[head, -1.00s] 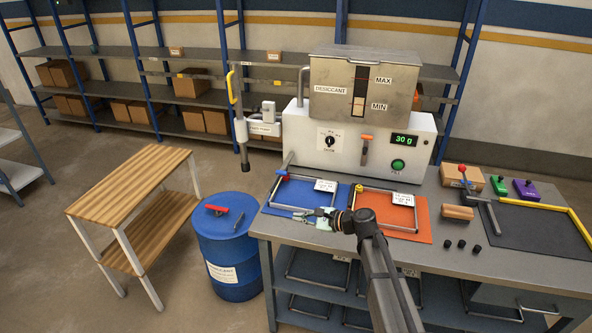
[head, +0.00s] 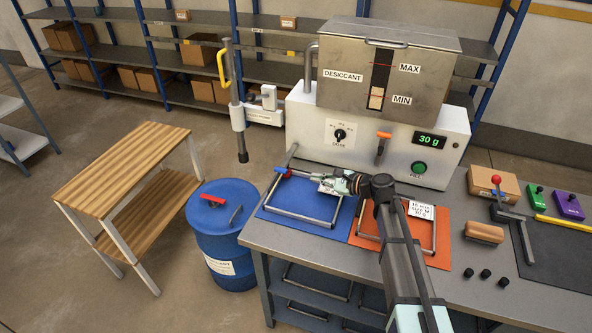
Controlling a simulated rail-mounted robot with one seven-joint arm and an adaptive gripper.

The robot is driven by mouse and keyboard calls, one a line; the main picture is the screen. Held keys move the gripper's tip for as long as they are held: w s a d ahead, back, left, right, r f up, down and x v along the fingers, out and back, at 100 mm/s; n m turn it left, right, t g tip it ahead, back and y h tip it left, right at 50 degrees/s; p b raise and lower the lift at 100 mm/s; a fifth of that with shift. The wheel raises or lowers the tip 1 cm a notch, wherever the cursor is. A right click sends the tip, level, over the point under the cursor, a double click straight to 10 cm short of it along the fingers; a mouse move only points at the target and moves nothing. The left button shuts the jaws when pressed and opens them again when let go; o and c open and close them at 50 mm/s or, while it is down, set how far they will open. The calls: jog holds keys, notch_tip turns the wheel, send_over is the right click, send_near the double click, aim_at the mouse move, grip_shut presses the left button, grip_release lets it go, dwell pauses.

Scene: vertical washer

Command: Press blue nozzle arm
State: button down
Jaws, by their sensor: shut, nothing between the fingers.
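The blue nozzle arm (head: 281,170) appears as a small blue end at the lower left of the white dosing machine (head: 375,140), below a grey tube. A small red part sits right beside it. My gripper (head: 323,183) is shut and empty, above the back of the blue mat (head: 283,219) and pointing left. It is to the right of the blue end, with a visible gap. It partly covers the white card on the blue mat's metal frame (head: 302,218). The exact fingertips are small and hard to make out.
An orange mat (head: 440,253) with another frame lies right of the blue one. A blue drum (head: 222,240) stands at the bench's left side, near a wooden table (head: 120,165). A post with a yellow handle (head: 221,68) rises behind. Three black knobs (head: 486,273) sit at right.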

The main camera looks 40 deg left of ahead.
jog(key=shift+s, duration=0.1)
jog(key=shift+a, duration=0.1)
jog(key=p, duration=0.4)
send_near(288, 161)
jog(key=s+a+f, duration=0.2)
jog(key=a+f, duration=0.1)
jog(key=s+a+f, duration=0.1)
jog(key=shift+a+f, duration=0.3)
jog(key=shift+a, duration=0.05)
jog(key=shift+s+a+f, duration=0.15)
jog(key=shift+a+f, duration=0.05)
jog(key=shift+a, duration=0.2)
jog(key=shift+r, duration=0.1)
